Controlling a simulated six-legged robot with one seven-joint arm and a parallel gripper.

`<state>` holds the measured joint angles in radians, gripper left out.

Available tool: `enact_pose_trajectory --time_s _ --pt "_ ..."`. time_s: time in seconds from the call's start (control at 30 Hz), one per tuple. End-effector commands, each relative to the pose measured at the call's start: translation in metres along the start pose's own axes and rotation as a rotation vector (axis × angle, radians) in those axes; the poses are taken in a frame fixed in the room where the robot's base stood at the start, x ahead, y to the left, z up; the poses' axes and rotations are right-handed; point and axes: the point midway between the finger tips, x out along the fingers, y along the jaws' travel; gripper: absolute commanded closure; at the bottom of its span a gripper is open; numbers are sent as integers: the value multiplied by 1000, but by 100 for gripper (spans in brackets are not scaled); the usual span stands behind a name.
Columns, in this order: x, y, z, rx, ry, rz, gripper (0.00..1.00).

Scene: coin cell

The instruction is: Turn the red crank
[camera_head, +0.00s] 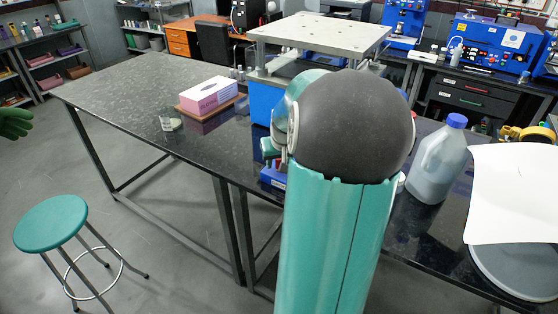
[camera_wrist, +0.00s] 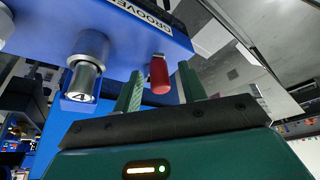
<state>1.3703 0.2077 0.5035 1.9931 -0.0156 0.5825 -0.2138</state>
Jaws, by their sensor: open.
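My gripper (camera_wrist: 161,90) is open, with one green finger to the left of the red handle and the other to the right. Gaps show between the handle and both fingers, and I cannot tell whether its tip lies fully between them in depth. In the head view my arm hides the crank and most of the blue machine (camera_head: 264,101).
A silver knob (camera_wrist: 84,80) marked 4 sits left of the handle. A pink tissue box (camera_head: 209,94), a glass beaker (camera_head: 168,121) and a jug with a blue cap (camera_head: 437,162) stand on the dark bench (camera_head: 125,90). A teal stool (camera_head: 51,222) stands in front.

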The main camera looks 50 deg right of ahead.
Motion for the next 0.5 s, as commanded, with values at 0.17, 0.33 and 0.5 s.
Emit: enact_pose_trajectory --time_s 0.17,0.33,0.5 --pt "0 0 0 0 0 0 88" --pt "0 0 0 0 0 0 100" --pt "0 -1 0 10 -1 5 100"
